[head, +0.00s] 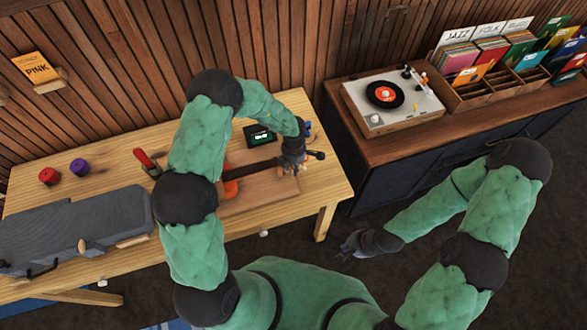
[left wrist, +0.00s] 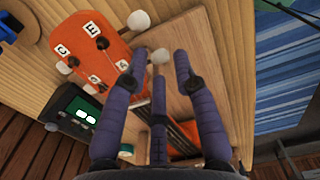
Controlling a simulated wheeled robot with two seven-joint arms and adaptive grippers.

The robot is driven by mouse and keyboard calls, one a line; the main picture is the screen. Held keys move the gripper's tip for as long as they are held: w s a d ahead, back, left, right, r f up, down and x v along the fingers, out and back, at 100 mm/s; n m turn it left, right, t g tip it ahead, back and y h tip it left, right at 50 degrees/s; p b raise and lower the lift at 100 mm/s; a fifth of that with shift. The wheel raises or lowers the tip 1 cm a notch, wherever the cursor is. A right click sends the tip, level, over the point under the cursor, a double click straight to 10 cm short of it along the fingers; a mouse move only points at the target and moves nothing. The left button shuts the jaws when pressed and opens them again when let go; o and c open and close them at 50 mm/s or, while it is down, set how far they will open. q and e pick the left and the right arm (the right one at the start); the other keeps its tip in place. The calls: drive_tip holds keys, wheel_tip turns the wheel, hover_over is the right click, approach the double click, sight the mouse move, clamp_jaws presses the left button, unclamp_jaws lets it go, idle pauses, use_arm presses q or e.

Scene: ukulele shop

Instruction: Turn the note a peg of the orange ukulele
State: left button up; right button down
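The orange ukulele (head: 231,186) lies on the wooden table, its body mostly hidden behind my left arm and its dark neck pointing right. In the left wrist view its orange headstock (left wrist: 98,42) carries white letter tags C, E and A; another tag is partly hidden. The A peg (left wrist: 160,56), with a pale knob, sticks out beside the A tag. My left gripper (head: 294,158) is at the headstock. In the left wrist view its dark fingers (left wrist: 160,60) are open, on either side of the A peg's knob with gaps. My right gripper (head: 348,247) is open and empty, away from the table.
A tuner with a lit green display (head: 260,135) stands behind the neck. A grey case (head: 75,228), a red and a purple round item (head: 79,166) are at left on the table (head: 335,188). A turntable (head: 388,102) and record bins are on the right cabinet.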

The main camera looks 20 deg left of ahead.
use_arm(q)
drive_tip(key=shift+f, duration=0.7)
clamp_jaws()
drive_tip(key=shift+d+r+g+y+p, duration=0.1)
drive_tip(key=shift+d+g+y+p, duration=0.2)
drive_tip(key=shift+p, duration=0.5)
drive_tip(key=shift+w+g+y+p, duration=0.1)
drive_tip(key=shift+g+y+p, duration=0.2)
drive_tip(key=shift+y+p, duration=0.25)
drive_tip(key=shift+w+d+f+g+y, duration=0.1)
drive_tip(key=shift+f+g+y, duration=0.25)
drive_tip(key=shift+y, duration=0.3)
drive_tip(key=shift+w+d+g+y+b, duration=0.1)
drive_tip(key=shift+g+y+b, duration=0.3)
drive_tip(key=shift+g+y, duration=0.35)
drive_tip(key=shift+r, duration=0.1)
